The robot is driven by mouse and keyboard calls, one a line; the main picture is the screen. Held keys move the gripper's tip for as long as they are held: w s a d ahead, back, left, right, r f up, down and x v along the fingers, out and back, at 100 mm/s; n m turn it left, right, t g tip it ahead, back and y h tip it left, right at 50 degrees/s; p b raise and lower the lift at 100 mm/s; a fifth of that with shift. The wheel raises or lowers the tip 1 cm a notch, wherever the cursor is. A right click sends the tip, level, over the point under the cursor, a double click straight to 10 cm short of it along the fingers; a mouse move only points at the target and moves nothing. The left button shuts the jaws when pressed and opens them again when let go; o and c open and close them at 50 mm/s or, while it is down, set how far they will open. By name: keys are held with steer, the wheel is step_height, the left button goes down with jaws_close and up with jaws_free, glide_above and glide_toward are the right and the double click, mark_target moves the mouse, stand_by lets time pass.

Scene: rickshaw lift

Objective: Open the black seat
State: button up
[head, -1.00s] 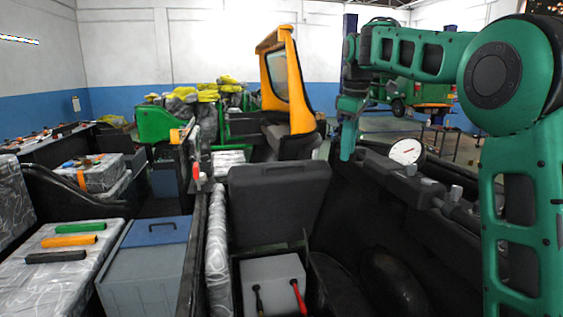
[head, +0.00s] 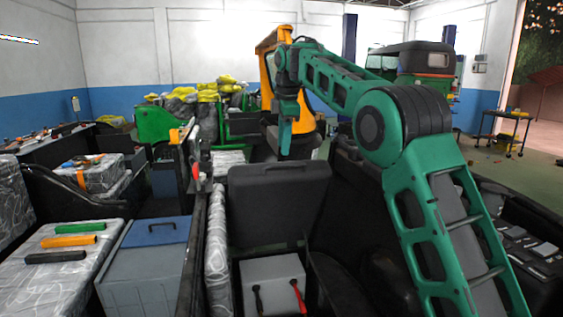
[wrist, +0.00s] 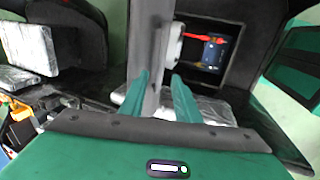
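The black seat (head: 278,205) stands upright in the head view, raised behind a compartment with a grey box (head: 262,272) in it. My gripper (head: 285,152) points down close above the seat's top edge. In the wrist view, my two green fingers (wrist: 160,85) are spread apart. A dark grey upright panel (wrist: 150,45), which looks like the seat seen edge-on, lies between and beyond them. I cannot tell whether the fingers touch it. The compartment with a red-handled tool (wrist: 203,38) shows to the right of the panel.
A wrapped panel (head: 217,250) stands left of the compartment. An orange frame (head: 266,90) stands behind my gripper. A blue-lidded box (head: 157,231) is at the left.

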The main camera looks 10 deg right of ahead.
steer(key=x, duration=0.6)
steer(key=shift+f, duration=0.1)
jaws_close()
